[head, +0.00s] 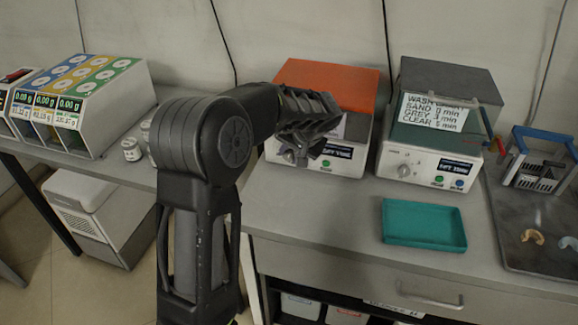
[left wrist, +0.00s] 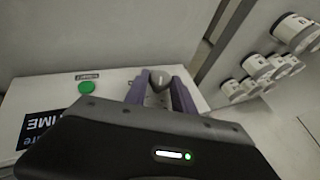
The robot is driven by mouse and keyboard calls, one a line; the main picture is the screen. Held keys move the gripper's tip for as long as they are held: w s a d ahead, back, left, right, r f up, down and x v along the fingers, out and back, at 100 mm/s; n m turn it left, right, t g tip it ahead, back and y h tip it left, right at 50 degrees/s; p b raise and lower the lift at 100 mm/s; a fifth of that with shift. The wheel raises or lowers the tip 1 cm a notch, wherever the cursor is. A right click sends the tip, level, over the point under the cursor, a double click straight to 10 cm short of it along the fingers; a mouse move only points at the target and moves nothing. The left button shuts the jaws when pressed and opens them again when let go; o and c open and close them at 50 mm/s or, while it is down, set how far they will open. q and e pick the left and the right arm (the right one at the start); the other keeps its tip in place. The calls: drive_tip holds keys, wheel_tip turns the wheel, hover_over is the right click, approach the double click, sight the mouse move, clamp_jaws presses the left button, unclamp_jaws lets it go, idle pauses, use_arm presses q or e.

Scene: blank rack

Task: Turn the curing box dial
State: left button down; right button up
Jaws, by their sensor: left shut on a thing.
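The curing box with the orange lid (head: 327,84) stands on the bench against the wall, its white front panel facing me. My left gripper (head: 298,157) is at the left part of that panel, and my arm hides part of the box in the head view. In the left wrist view the grey dial (left wrist: 160,79) sits between the two purple fingers of my left gripper (left wrist: 161,92), which are shut on it. A green button (left wrist: 86,87) and a dark label (left wrist: 40,130) show to the dial's left there. My right gripper is not in view.
A second box with a grey-green lid (head: 430,133), a note and its own dial (head: 404,170) stands to the right. A teal tray (head: 424,224) lies in front. A dark tray (head: 520,240) is at the far right. Small jars (head: 131,149) and a dispenser (head: 112,105) stand left.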

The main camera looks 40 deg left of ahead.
use_arm(q)
drive_tip(key=y+b, duration=0.2)
drive_tip(key=b, duration=0.1)
drive_tip(key=f+y+b, duration=0.1)
drive_tip(key=shift+w+d+m+g, duration=0.15)
drive_tip(key=shift+d+m+g, duration=0.2)
drive_tip(key=shift+m+g, duration=0.05)
drive_tip(key=shift+r+m+g+y+b, duration=0.1)
drive_tip(key=shift+m+g+y+b, duration=0.3)
drive_tip(key=shift+y+b, duration=1.25)
drive_tip(key=c, duration=1.1)
unclamp_jaws()
drive_tip(key=shift+d, duration=0.1)
drive_tip(key=p+v, duration=0.1)
drive_tip(key=v, duration=0.6)
drive_tip(key=shift+d+r, duration=0.2)
drive_tip(key=shift+d, duration=0.15)
